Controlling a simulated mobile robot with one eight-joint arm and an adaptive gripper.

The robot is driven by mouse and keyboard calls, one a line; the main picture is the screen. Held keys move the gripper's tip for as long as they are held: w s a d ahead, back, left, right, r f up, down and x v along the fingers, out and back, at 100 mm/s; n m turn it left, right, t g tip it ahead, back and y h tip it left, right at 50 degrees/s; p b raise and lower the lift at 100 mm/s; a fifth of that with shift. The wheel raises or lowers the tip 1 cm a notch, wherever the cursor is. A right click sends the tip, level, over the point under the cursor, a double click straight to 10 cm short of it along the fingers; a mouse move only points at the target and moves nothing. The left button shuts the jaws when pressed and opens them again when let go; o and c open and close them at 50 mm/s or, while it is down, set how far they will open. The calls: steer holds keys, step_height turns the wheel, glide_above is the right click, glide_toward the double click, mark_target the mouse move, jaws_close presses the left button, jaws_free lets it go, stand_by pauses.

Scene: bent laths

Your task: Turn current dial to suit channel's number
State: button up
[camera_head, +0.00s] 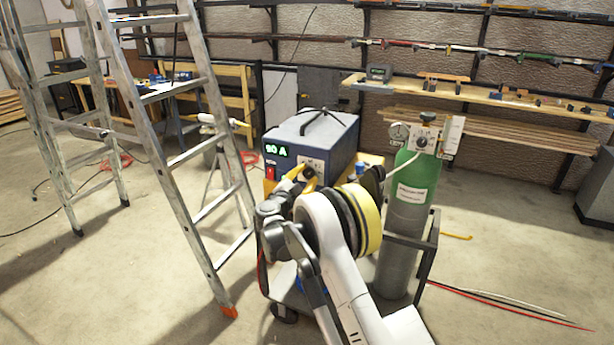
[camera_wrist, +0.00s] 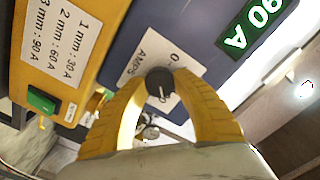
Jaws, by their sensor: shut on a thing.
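The blue welding machine (camera_head: 318,138) stands on the cart. Its green display (camera_head: 277,150) also shows in the wrist view (camera_wrist: 250,24), where it reads 90 A. The black current dial (camera_wrist: 160,83) sits on a white label (camera_wrist: 150,60) marked AMPS and 0. My gripper (camera_wrist: 162,80) has its yellow fingers on both sides of the dial and is shut on it. In the head view my gripper (camera_head: 299,174) is at the machine's front, and the dial is partly hidden there. A white chart (camera_wrist: 64,38) on a yellow panel reads 1 mm: 30 A, 2 mm: 60 A, 3 mm: 90 A.
A green and grey gas cylinder (camera_head: 414,185) with a gauge stands right of the machine. An aluminium stepladder (camera_head: 190,155) stands close on the left. A wooden shelf (camera_head: 500,98) with small items runs along the back wall. Cables lie on the floor.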

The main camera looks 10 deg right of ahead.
steer(key=o, duration=1.2)
steer(key=shift+o, duration=0.2)
steer(key=v, duration=1.2)
steer(key=shift+r, duration=0.1)
